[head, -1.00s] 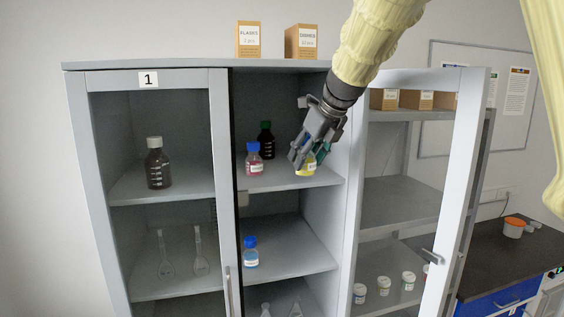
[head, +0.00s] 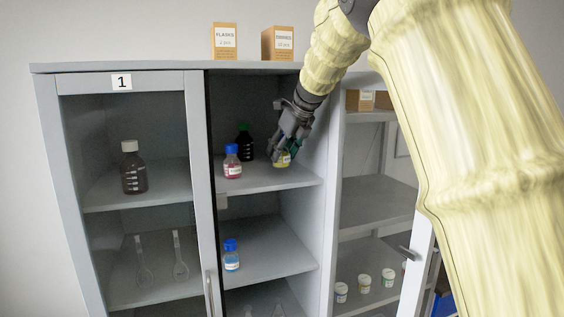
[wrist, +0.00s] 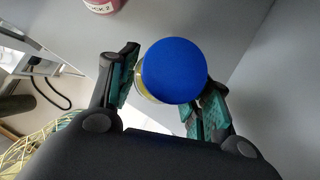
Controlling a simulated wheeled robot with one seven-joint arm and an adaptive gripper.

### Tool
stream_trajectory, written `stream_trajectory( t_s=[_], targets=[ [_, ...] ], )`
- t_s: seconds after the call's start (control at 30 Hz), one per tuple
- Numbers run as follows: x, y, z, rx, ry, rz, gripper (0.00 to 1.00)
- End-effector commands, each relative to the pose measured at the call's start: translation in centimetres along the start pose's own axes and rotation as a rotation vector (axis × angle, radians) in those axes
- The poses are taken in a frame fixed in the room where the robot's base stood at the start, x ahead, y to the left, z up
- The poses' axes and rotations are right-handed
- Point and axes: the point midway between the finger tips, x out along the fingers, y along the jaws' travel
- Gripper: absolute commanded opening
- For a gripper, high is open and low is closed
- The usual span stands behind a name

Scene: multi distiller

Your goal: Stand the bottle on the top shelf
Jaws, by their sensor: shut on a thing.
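The bottle with yellow content (head: 283,159) is at the right of the upper shelf (head: 262,180) in the open middle section of the cabinet. Its blue cap (wrist: 174,70) shows from above in the wrist view. My gripper (head: 279,153) is shut on this bottle, one finger on each side of it below the cap. The bottle looks upright, with its base at or very near the shelf. The gripper hides most of it in the head view, so I cannot tell whether the base touches.
A pink bottle with a blue cap (head: 232,165) and a dark bottle with a green cap (head: 244,140) stand to the left on this shelf. A blue bottle (head: 231,259) stands on the shelf below. The cabinet's right side wall is close to my gripper.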

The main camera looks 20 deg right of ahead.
Motion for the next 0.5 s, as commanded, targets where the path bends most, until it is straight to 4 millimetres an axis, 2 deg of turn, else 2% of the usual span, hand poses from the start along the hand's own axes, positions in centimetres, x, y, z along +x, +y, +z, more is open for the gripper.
stream_trajectory(
  t_s=[0.23, 0.5],
  targets=[
    [2.5, 0.0, -1.6, 0.001, 0.001, 0.002, 0.2],
    [2.9, 0.0, -1.9, 0.0, -0.001, 0.0, 0.2]
  ],
)
